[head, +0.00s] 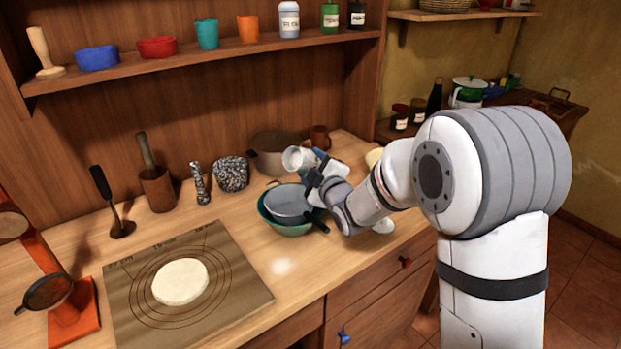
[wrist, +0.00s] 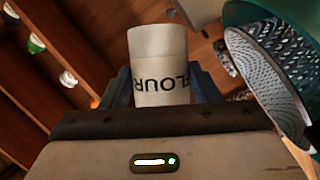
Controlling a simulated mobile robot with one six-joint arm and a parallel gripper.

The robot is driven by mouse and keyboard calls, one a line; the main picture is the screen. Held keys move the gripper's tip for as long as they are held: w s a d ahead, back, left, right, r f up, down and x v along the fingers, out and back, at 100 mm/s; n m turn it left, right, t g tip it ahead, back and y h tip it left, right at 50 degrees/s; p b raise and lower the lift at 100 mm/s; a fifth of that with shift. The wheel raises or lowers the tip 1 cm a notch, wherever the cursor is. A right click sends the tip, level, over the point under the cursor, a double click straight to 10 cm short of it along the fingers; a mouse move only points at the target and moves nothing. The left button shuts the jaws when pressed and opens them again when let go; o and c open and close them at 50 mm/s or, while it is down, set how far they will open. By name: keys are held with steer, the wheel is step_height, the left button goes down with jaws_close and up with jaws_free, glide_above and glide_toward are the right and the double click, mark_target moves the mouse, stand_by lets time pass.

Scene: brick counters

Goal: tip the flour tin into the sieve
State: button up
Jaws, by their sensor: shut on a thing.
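The flour tin (head: 297,158) is a white cylinder, tipped over with one end toward the left. My gripper (head: 322,174) is shut on it and holds it in the air above the counter. The wrist view shows the tin (wrist: 158,45) with its FLOUR lettering between the fingers of my gripper (wrist: 161,84). The sieve (head: 287,200) is a grey round bowl resting in a teal bowl (head: 284,228), just below and left of the tin. The sieve's mesh (wrist: 262,78) shows at the right of the wrist view, apart from the tin. I cannot see inside the tin.
A brown pot (head: 268,152) stands behind the sieve. A speckled stone mortar (head: 231,174) is to its left. A dough disc (head: 180,282) lies on a marked mat (head: 235,275) at the front. A shelf (head: 200,62) runs above.

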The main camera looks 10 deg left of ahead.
mark_target(311, 155)
steer(key=n, duration=0.2)
steer(key=r+n+t+y+b, duration=0.1)
steer(key=shift+w+n, duration=0.1)
steer(key=shift+n, duration=0.3)
steer(key=n+b, duration=0.1)
steer(key=b, duration=0.2)
steer(key=n+y+b, duration=0.1)
steer(key=b, duration=0.1)
steer(key=r+n+b, duration=0.1)
steer(key=b, duration=0.2)
steer(key=shift+s+a+r+n+t+y+b, duration=0.1)
steer(key=shift+s+a+n+t+y+b, duration=0.05)
steer(key=shift+s+n+t+y+b, duration=0.2)
steer(key=shift+r+n+y+b, duration=0.25)
steer(key=shift+n+b, duration=0.2)
steer(key=shift+b, duration=0.4)
steer(key=shift+s+r+n+b, duration=0.1)
steer(key=shift+r+n+b, duration=0.15)
steer(key=shift+n+b, duration=0.05)
